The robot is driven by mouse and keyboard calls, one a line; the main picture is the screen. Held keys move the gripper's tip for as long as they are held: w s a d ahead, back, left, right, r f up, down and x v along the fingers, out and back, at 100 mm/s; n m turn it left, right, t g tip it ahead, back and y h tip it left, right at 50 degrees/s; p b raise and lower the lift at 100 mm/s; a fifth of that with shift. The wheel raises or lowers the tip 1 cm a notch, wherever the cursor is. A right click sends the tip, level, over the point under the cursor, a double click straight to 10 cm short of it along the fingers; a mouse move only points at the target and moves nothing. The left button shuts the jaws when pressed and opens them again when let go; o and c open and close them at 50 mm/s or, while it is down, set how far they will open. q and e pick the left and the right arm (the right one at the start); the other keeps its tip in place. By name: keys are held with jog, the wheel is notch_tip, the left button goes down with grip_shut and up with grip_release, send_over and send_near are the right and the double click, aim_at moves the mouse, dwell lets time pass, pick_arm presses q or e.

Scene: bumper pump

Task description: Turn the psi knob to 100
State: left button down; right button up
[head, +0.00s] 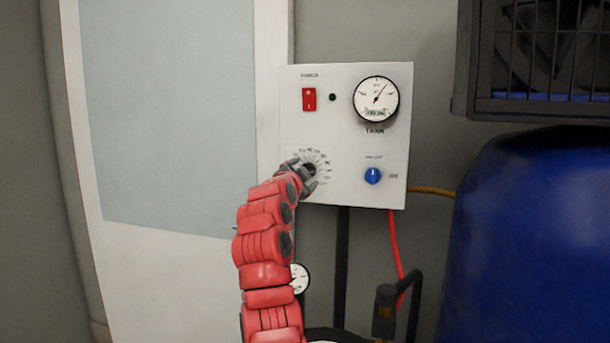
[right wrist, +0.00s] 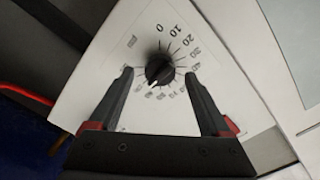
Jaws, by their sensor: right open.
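The psi knob (right wrist: 160,70) is a small black dial with a white pointer mark on a printed scale. In the right wrist view, 0, 10 and 20 can be made out. The pointer faces the lower left, toward labels too blurred to read. My right gripper (right wrist: 158,74) is open, with one finger on each side of the knob; contact cannot be told. In the head view my right gripper (head: 308,176) is at the lower left of the white control panel (head: 340,110) and partly hides the knob. My left gripper is in neither view.
The panel also has a red power switch (head: 309,99), a tank gauge (head: 376,99) and a blue knob (head: 373,176). A blue tank (head: 540,230) stands at the right, below a dark caged fan (head: 540,50). A red cable (head: 396,245) hangs under the panel.

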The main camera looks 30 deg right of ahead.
jog(key=v, duration=1.6)
jog(key=shift+b, duration=0.4)
